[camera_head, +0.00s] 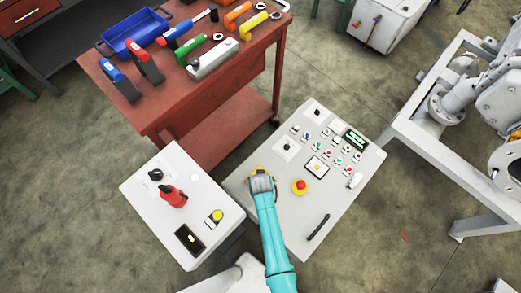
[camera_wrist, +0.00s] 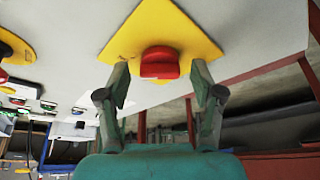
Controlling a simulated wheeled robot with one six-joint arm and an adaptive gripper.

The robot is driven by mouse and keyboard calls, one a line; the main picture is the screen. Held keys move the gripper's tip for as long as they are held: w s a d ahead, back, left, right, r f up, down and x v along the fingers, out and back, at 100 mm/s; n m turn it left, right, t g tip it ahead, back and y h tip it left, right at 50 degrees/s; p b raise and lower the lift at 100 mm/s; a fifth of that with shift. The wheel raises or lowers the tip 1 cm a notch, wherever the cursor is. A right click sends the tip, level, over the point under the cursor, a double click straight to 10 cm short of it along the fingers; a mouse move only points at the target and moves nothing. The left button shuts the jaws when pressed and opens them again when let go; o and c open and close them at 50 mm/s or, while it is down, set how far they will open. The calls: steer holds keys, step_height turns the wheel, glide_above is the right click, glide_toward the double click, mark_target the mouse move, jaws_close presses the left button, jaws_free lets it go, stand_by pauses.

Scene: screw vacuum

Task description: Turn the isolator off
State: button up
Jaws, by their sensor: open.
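A red knob (camera_wrist: 160,62) sits on a yellow diamond-shaped plate (camera_wrist: 190,30) fixed to the grey control panel (camera_head: 325,205); I take it to be the isolator. In the wrist view my gripper (camera_wrist: 162,90) is open, with one finger on each side of the knob and visible gaps between. I cannot tell how far past the knob the fingertips reach. In the head view my gripper (camera_head: 261,178) covers the left edge of the panel and hides the knob; only a yellow sliver of the plate (camera_head: 257,169) shows beside it.
A red emergency button (camera_head: 300,186) on a yellow ring and several small buttons lie to the right on the panel. A separate white box (camera_head: 185,165) with a red handle (camera_head: 172,196) stands to the left. A red tool cart (camera_head: 190,95) stands behind.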

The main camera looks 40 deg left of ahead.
steer(key=c, duration=1.1)
steer(key=shift+c, duration=0.2)
steer(key=shift+n, duration=0.3)
steer(key=n+g, duration=0.1)
steer(key=n, duration=0.2)
steer(key=shift+w+d+n+y, duration=0.1)
steer(key=shift+n+y, duration=0.2)
steer(key=shift+y, duration=0.1)
steer(key=n+g, duration=0.2)
steer(key=n, duration=0.2)
steer(key=shift+n+y, duration=0.3)
steer(key=shift+y, duration=0.1)
steer(key=n+g, duration=0.1)
steer(key=n, duration=0.3)
steer(key=shift+w+n+g, duration=0.15)
steer(key=shift+n+g, duration=0.15)
steer(key=shift+g, duration=0.1)
steer(key=shift+n+g+h, duration=0.6)
steer(key=shift+n+g, duration=0.1)
steer(key=shift+n, duration=1.5)
